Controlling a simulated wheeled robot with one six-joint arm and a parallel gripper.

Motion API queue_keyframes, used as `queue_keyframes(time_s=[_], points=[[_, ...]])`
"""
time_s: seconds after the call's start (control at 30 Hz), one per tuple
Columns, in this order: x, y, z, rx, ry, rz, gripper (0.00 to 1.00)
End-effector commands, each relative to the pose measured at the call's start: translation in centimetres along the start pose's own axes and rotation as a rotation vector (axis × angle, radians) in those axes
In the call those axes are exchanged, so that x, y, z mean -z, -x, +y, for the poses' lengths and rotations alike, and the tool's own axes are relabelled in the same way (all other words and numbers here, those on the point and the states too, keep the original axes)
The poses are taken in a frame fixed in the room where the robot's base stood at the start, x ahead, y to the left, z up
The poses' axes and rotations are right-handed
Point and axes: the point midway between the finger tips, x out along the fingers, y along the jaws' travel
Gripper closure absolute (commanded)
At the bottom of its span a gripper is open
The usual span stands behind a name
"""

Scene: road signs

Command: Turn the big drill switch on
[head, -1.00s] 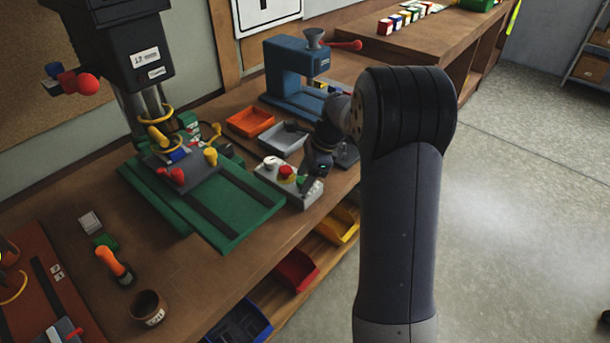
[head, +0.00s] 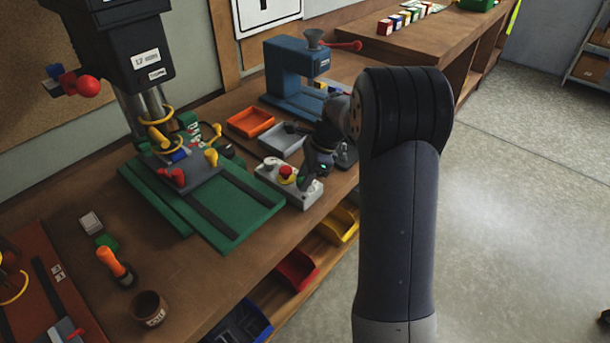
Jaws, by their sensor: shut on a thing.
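The big green-and-black drill press (head: 115,45) stands at the left of the bench, on a green base. A grey control box (head: 268,179) sits just right of that base. It carries a white knob (head: 270,162) and a red button (head: 286,171).
An orange tray (head: 250,123) and a grey tray (head: 283,139) lie behind the box. A smaller blue press (head: 290,75) stands further back. An orange-handled tool (head: 112,262) and a brown cup (head: 149,308) are at the front left. Coloured bins (head: 297,268) sit below the bench edge.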

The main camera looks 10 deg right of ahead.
Motion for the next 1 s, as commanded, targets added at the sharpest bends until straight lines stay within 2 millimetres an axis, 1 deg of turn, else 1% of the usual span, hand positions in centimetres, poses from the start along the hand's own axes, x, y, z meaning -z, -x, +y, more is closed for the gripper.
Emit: queue_keyframes(time_s=[0.27,0.7,1.0], points=[[-0.14,0.24,-0.14,-0.075,0.174,-0.001,0.92],[-0.22,0.07,-0.37,-0.234,0.557,-0.002,0.92],[-0.3,-0.03,-0.48,-0.322,0.773,-0.001,0.92]])
